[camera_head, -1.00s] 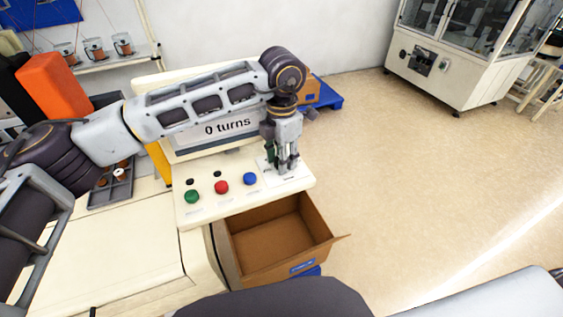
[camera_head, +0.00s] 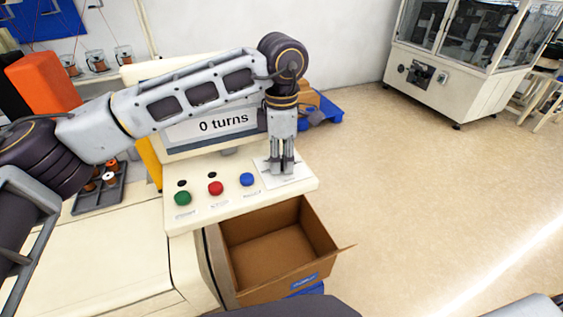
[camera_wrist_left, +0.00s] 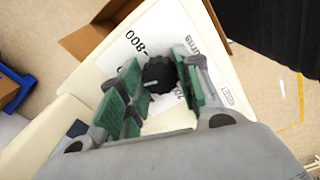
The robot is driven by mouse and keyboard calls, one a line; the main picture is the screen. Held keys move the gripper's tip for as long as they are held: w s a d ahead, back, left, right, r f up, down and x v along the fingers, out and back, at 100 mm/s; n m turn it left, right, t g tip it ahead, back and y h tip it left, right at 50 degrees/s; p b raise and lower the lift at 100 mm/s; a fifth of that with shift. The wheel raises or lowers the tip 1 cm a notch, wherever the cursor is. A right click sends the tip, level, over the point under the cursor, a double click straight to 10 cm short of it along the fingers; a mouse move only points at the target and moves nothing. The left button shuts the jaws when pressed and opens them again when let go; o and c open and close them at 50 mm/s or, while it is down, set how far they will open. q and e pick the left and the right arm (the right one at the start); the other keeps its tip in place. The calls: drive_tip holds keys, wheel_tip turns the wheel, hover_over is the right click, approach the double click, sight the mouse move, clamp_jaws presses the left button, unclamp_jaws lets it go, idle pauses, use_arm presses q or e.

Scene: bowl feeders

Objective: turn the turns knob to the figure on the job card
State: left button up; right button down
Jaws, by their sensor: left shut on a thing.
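The turns knob (camera_wrist_left: 158,75) is black and round with a pale pointer line, on a white printed plate in the left wrist view. The plate (camera_wrist_left: 125,62) bears "-800" and part of "turns". My left gripper (camera_head: 281,169) points down at the right end of the cream panel. It also shows in the left wrist view (camera_wrist_left: 154,86), its green pads shut on either side of the knob. In the head view the fingers hide the knob. The display (camera_head: 222,124) reads "0 turns". I cannot make out a job card. My right gripper is out of view.
Green (camera_head: 182,198), red (camera_head: 215,188) and blue (camera_head: 247,179) buttons sit left of the gripper. An open cardboard box (camera_head: 278,252) stands below the panel. A grey tray (camera_head: 84,202) with copper spools lies at left.

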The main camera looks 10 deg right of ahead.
sight(282, 159)
use_arm(q)
drive_tip(key=shift+r+m+b, duration=0.1)
drive_tip(key=shift+m+b, duration=0.35)
drive_tip(key=shift+m, duration=0.45)
drive_tip(key=o, duration=1)
drive_tip(key=shift+o, duration=0.2)
wheel_tip(282, 159, up, 12)
idle(0.5)
